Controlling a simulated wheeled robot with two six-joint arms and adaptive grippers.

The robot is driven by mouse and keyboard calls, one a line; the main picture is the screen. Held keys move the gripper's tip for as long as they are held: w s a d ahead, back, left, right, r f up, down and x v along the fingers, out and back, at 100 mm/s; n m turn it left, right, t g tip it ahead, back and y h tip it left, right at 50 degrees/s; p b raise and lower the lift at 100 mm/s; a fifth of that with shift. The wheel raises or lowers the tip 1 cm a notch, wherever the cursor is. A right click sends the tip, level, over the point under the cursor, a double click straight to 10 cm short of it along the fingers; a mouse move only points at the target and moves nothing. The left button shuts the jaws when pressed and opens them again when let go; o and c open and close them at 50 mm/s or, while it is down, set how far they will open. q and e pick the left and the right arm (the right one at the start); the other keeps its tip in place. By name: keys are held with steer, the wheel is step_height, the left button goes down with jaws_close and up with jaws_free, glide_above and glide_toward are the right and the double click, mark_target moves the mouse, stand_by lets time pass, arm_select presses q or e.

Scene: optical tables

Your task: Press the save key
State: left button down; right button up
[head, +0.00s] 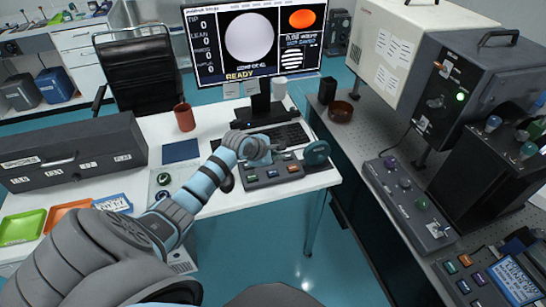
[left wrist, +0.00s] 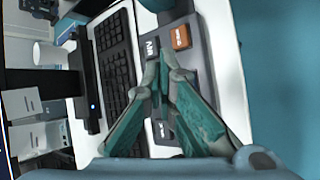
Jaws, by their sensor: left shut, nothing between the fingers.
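A dark key panel (head: 268,183) lies at the front right of the white desk. It carries a row of keys, one of them orange (head: 293,168); the orange key also shows in the left wrist view (left wrist: 181,37). Next to it there is a dark key with a white label (left wrist: 152,48). I cannot read for sure which key is the save key. My left gripper (head: 270,153) is shut and empty over the panel, its tips (left wrist: 164,66) close to the keys. Its fingers hide part of the panel. I cannot tell whether they touch it. My right gripper is not in view.
A keyboard (head: 285,135) lies behind the panel, below a monitor (head: 250,45) reading READY. A red mug (head: 184,117) stands further left. Instruments fill the right-hand table (head: 350,140).

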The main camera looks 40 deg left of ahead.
arm_select(q)
steer(key=shift+w+a+r+n, duration=0.75)
steer(key=shift+r+n, duration=0.2)
steer(key=shift+n, duration=0.05)
steer(key=b, duration=1)
glide_above(274, 174)
step_height(274, 174, down, 7)
steer(key=shift+w+r, duration=0.1)
steer(key=shift+w, duration=0.05)
steer(key=shift+f, duration=1)
steer(key=shift+f+p, duration=0.25)
steer(key=shift+p, duration=0.05)
steer(key=shift+f, duration=0.2)
